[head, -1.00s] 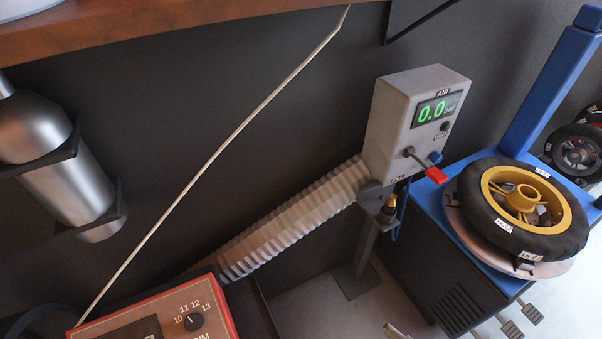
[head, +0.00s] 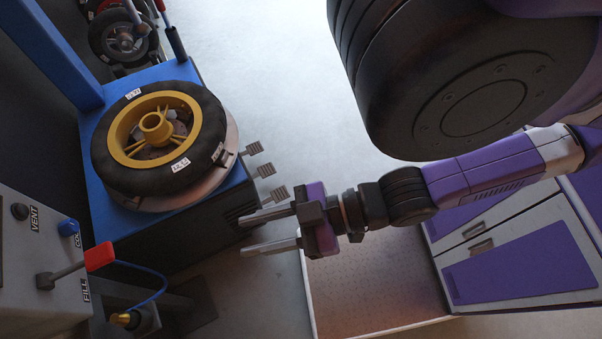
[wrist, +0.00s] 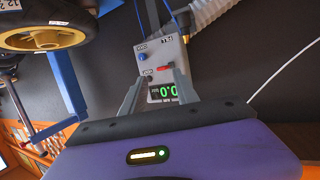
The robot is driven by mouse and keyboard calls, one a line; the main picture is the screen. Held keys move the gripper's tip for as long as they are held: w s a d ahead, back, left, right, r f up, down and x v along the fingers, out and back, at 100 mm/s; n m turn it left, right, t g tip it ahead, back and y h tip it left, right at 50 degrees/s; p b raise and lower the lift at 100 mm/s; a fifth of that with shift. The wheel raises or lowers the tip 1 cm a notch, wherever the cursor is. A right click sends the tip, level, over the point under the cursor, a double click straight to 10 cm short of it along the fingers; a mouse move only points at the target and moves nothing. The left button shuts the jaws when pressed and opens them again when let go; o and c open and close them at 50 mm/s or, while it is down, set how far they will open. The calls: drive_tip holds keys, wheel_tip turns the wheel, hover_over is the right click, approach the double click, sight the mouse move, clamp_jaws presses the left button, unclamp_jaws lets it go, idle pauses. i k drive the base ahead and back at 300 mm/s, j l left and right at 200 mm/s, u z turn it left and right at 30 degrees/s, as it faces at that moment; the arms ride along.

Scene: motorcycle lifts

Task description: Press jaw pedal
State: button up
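Three small grey pedals stick out of the right side of the blue tyre changer (head: 99,222) in the head view: a far one (head: 254,148), a middle one (head: 266,170) and a near one (head: 277,193). I see no label telling which is the jaw pedal. My gripper (head: 252,232) is open and empty, its two fingers apart and pointing left. In the picture its fingertips lie just below the near pedal; I cannot tell the height gap. The wrist view shows the same open fingers (wrist: 158,88) with no pedal between them.
A black tyre on a gold rim (head: 158,125) lies on the changer's turntable. A grey air box (head: 40,265) with a red-tipped lever (head: 98,257) stands at lower left; it also shows in the wrist view (wrist: 150,52). Purple-fronted cabinets (head: 530,245) are at right. Pale floor (head: 270,70) is open.

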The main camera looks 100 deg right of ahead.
sight(280, 194)
drive_tip(key=k+j+z, duration=0.1)
drive_tip(key=z, duration=0.35)
drive_tip(key=k+z, duration=0.3)
drive_tip(key=z, duration=0.15)
drive_tip(key=k+z, duration=0.2)
drive_tip(key=z, duration=0.25)
